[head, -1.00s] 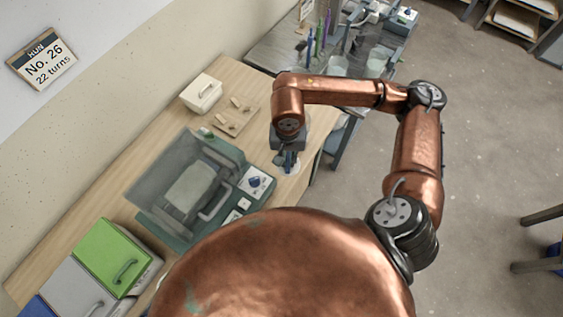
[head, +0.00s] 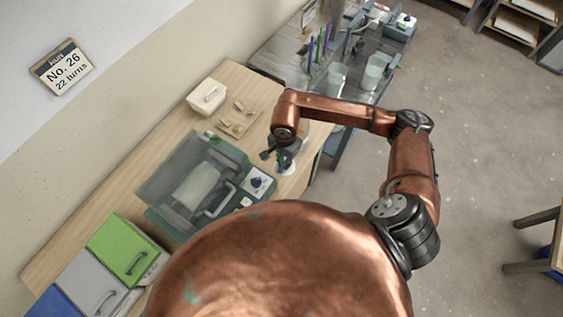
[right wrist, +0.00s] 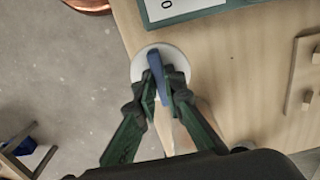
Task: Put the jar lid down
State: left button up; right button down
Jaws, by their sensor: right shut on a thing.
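The jar lid is a round white disc with a blue upright grip. It shows in the right wrist view (right wrist: 172,54), over the tabletop's edge. My right gripper (right wrist: 163,88) is shut on the blue grip, one dark finger on each side. In the head view the lid (head: 285,169) is a small pale shape under my right gripper (head: 280,157), near the front edge of the wooden table (head: 232,78). I cannot tell whether the lid touches the table. My left gripper is out of view.
A green-grey machine with a clear cover (head: 196,188) stands left of the lid. Behind are a white box (head: 207,97) and a wooden board with pegs (head: 238,120). Green, grey and blue boxes (head: 122,250) stand at lower left. Bare tabletop lies around the lid.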

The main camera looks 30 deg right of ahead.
jog(key=w+f, duration=0.1)
jog(key=f, duration=0.1)
jog(key=w+f, duration=0.1)
jog(key=w, duration=0.1)
jog(key=shift+d+f, duration=0.15)
jog(key=shift+f, duration=0.2)
notch_tip(320, 180, down, 3)
jog(key=shift+p, duration=0.4)
jog(key=shift+f, duration=0.2)
jog(key=c, duration=2)
grip_release()
jog(key=shift+r, duration=0.15)
